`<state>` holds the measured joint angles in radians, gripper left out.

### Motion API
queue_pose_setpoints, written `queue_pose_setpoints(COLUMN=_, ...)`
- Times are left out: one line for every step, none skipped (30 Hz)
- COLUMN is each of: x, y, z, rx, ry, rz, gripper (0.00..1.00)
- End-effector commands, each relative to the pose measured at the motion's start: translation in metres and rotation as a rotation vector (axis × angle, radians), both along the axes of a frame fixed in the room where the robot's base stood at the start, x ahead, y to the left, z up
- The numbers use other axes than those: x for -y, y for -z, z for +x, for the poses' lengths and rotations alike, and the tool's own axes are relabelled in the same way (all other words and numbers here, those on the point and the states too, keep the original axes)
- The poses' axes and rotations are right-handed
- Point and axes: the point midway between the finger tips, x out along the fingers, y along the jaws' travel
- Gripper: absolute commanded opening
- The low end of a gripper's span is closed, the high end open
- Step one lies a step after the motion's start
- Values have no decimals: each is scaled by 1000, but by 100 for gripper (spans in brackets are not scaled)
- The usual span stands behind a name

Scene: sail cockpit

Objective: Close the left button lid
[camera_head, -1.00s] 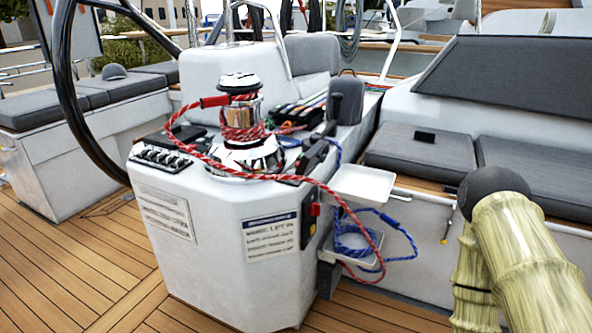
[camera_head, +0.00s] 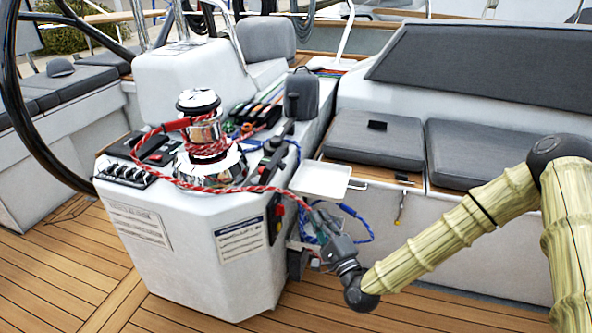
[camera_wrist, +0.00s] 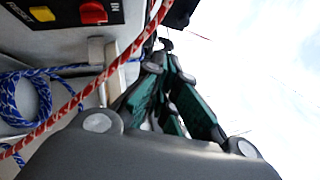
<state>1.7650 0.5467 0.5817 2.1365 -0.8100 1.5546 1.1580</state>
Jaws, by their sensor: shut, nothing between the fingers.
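I cannot make out for certain which part is the left button lid. On top of the white console (camera_head: 190,260), left of the winch (camera_head: 206,140), is a small dark fitting with red on it (camera_head: 158,158); its lid position is too small to tell. On the console's right side, the wrist view shows a black panel with a red switch (camera_wrist: 93,13) and a yellow switch (camera_wrist: 42,14). My gripper (camera_head: 318,212) is shut and empty, just below the white tray and right of that panel. The wrist view shows its fingers (camera_wrist: 166,55) close together, beside a red rope.
A white tray (camera_head: 320,181) sticks out just above my gripper. A red rope (camera_head: 270,189) runs from the winch past the tray. Blue rope (camera_wrist: 35,92) hangs beside the console. A grey-cushioned bench (camera_head: 375,140) stands to the right; the wooden deck (camera_head: 60,280) is open at left.

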Motion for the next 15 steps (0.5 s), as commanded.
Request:
queue_pose_setpoints(x=3, y=-12, z=3, rx=17, ry=2, rz=30, gripper=0)
queue_pose_setpoints(x=4, y=-16, z=5, rx=25, ry=4, rz=42, gripper=0)
queue_pose_setpoints(x=5, y=-19, z=7, rx=31, ry=5, rz=54, gripper=0)
queue_pose_setpoints(x=5, y=-21, z=8, rx=35, ry=6, rz=59, gripper=0)
queue_pose_setpoints(x=4, y=-22, z=10, rx=36, ry=5, rz=62, gripper=0)
queue_pose_setpoints(x=3, y=-23, z=13, rx=37, ry=4, rz=63, gripper=0)
queue_pose_setpoints(x=1, y=-24, z=16, rx=37, ry=4, rz=62, gripper=0)
queue_pose_setpoints(x=0, y=-25, z=19, rx=38, ry=4, rz=61, gripper=0)
queue_pose_setpoints(x=-2, y=-26, z=23, rx=37, ry=3, rz=61, gripper=0)
queue_pose_setpoints(x=-4, y=-28, z=27, rx=37, ry=3, rz=61, gripper=0)
queue_pose_setpoints(x=-6, y=-29, z=31, rx=37, ry=4, rz=61, gripper=0)
queue_pose_setpoints(x=-8, y=-31, z=37, rx=37, ry=4, rz=60, gripper=0)
queue_pose_setpoints(x=-10, y=-32, z=41, rx=37, ry=4, rz=60, gripper=0)
queue_pose_setpoints(x=-12, y=-34, z=45, rx=36, ry=3, rz=59, gripper=0)
queue_pose_setpoints(x=-15, y=-36, z=51, rx=36, ry=4, rz=59, gripper=0)
